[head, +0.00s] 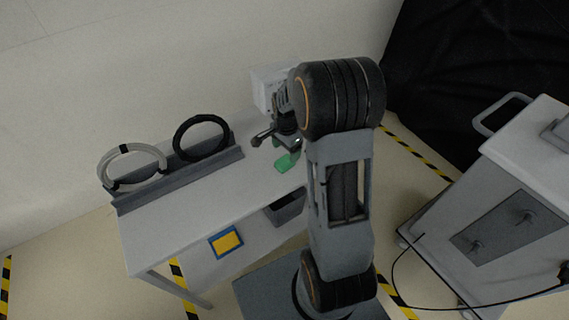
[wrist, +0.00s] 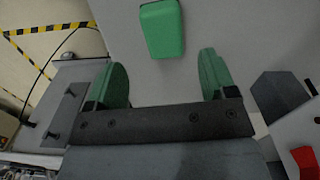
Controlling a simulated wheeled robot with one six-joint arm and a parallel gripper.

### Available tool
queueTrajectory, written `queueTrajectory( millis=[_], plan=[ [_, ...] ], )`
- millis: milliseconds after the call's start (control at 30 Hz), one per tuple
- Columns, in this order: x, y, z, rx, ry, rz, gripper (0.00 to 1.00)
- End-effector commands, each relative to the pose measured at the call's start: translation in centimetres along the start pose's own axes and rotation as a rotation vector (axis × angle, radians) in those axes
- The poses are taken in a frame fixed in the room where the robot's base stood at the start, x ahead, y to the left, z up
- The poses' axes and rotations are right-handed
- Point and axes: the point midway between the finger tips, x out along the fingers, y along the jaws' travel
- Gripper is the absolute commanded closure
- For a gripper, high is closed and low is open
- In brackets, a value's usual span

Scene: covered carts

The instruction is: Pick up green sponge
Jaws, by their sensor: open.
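The green sponge (head: 287,162) lies on the light grey table (head: 200,205), close to my arm in the head view. In the wrist view the green sponge (wrist: 162,28) is a rounded block at the top centre, beyond the fingertips and a little left of midway between them. My gripper (wrist: 160,75) is open, with its two green-padded fingers wide apart and nothing between them. In the head view my gripper (head: 277,140) is over the table just above and left of the sponge, partly hidden by my arm.
A grey rack (head: 180,175) holds a white ring (head: 132,146) and a black ring (head: 200,117) at the table's back left. A white box (head: 268,88) stands behind my gripper. A grey cart (head: 510,215) is at the right. The table's front left is clear.

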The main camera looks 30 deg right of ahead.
Motion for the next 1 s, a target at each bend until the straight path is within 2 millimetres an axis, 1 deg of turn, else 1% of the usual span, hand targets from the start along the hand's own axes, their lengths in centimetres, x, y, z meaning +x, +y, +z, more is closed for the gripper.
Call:
queueTrajectory(
  millis=[33, 100, 267, 600, 767, 967, 1000],
  plan=[
    [0.6, 0.0, 0.0, -0.001, -0.001, 0.002, 0.22],
    [1.1, 0.0, 0.0, -0.001, 0.000, 0.001, 0.22],
    [1.7, 0.0, 0.1, -0.002, 0.000, 0.000, 0.22],
    [5.9, -0.4, 0.1, -0.002, -0.001, 0.001, 0.22],
    [6.7, -0.4, 0.1, -0.002, 0.000, -0.001, 0.22],
    [6.7, -0.4, 0.1, -0.002, 0.001, -0.001, 0.22],
    [6.7, -0.4, 0.1, -0.002, 0.001, -0.001, 0.24]
  ],
)
